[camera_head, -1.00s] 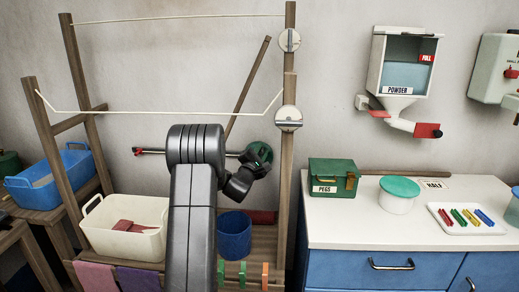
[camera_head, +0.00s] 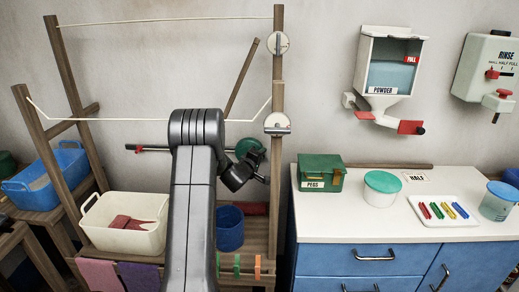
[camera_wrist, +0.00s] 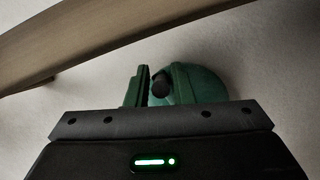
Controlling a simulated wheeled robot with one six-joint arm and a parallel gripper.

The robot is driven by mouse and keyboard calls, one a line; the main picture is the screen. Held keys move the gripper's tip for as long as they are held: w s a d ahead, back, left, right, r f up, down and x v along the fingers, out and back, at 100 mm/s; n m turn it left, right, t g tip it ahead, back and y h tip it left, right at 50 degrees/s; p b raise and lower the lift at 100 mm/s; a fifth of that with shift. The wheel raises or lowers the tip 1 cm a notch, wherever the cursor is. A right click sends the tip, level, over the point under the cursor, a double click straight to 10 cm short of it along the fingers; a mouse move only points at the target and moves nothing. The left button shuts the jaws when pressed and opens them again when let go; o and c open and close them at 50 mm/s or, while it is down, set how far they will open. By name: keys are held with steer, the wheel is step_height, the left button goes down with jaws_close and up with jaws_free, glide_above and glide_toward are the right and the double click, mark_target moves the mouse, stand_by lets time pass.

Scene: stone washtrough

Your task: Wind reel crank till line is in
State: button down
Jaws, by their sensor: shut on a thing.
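The green reel (camera_head: 248,147) sits by the right wooden post, partly behind my arm in the head view. It also shows as a green round body (camera_wrist: 203,84) in the wrist view. My gripper (camera_head: 258,160) is at the reel, its jaws mostly hidden in the head view. In the wrist view my gripper (camera_wrist: 158,88) is shut on a dark knob (camera_wrist: 161,84), which looks like the crank's handle. The cream line runs fairly straight along the top (camera_head: 170,21).
A white tub (camera_head: 95,235) with red cloth and a blue bucket (camera_head: 229,232) stand below. A dark rod (camera_head: 150,148) with a red end is behind my arm. At right are a counter (camera_head: 340,225), a green pegs box (camera_head: 320,172) and a powder dispenser (camera_head: 390,75).

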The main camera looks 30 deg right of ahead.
steer(key=shift+f+m+y+p, duration=0.45)
steer(key=shift+m+p, duration=0.1)
steer(key=shift+m, duration=0.45)
steer(key=c, duration=1.4)
jaws_free()
steer(key=b+v, duration=0.1)
steer(key=v, duration=1.2)
steer(key=shift+a, duration=0.35)
steer(key=shift+s, duration=0.2)
